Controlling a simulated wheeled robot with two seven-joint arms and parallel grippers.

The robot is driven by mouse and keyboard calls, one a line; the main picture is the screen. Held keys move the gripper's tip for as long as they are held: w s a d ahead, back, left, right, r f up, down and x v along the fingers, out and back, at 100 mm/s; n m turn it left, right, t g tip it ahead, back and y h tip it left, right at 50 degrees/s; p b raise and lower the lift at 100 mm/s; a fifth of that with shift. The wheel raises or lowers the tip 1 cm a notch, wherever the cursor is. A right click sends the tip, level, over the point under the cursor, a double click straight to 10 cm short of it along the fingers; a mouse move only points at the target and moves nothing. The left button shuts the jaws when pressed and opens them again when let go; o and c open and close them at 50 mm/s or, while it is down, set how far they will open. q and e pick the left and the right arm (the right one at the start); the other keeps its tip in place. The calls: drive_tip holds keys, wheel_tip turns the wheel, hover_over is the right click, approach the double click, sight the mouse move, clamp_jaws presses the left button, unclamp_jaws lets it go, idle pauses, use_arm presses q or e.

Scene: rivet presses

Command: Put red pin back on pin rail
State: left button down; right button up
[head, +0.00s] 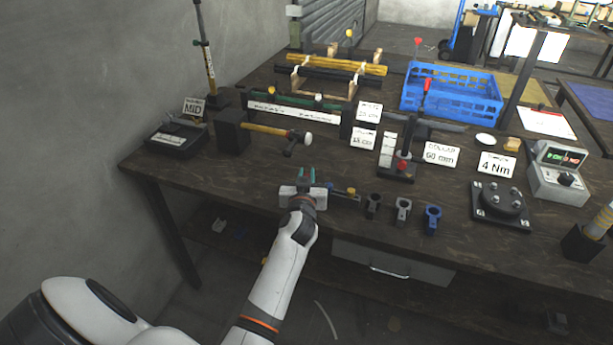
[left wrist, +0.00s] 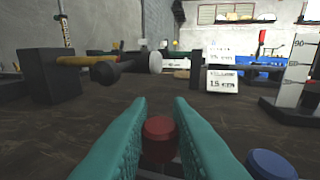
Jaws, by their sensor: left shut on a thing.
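My left gripper (head: 307,177) is low over the front edge of the bench, its teal fingers pointing away from me. In the left wrist view the red pin (left wrist: 160,131) shows its round red head between the two fingers, and the gripper is shut on it. Just right of the gripper in the head view is a small low piece with a yellow top (head: 351,190), which looks like part of the pin rail. A blue round head (left wrist: 272,164) stands right of the fingers in the left wrist view. The gripper hides most of the rail. My right gripper is not in view.
A hammer (head: 265,130) on a black block (head: 232,131) is ahead and left. Dark, grey and blue clamps (head: 432,219) stand to the right along the front. A press with a red knob (head: 403,165) and sign cards (head: 364,139) are behind. Bare wood lies left of the gripper.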

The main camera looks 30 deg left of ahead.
use_arm(q)
drive_tip(key=shift+f+b, duration=0.6)
drive_tip(key=shift+f, duration=0.1)
drive_tip(key=c, duration=1.2)
unclamp_jaws()
drive_tip(key=shift+r, duration=0.1)
drive_tip(key=shift+c, duration=0.2)
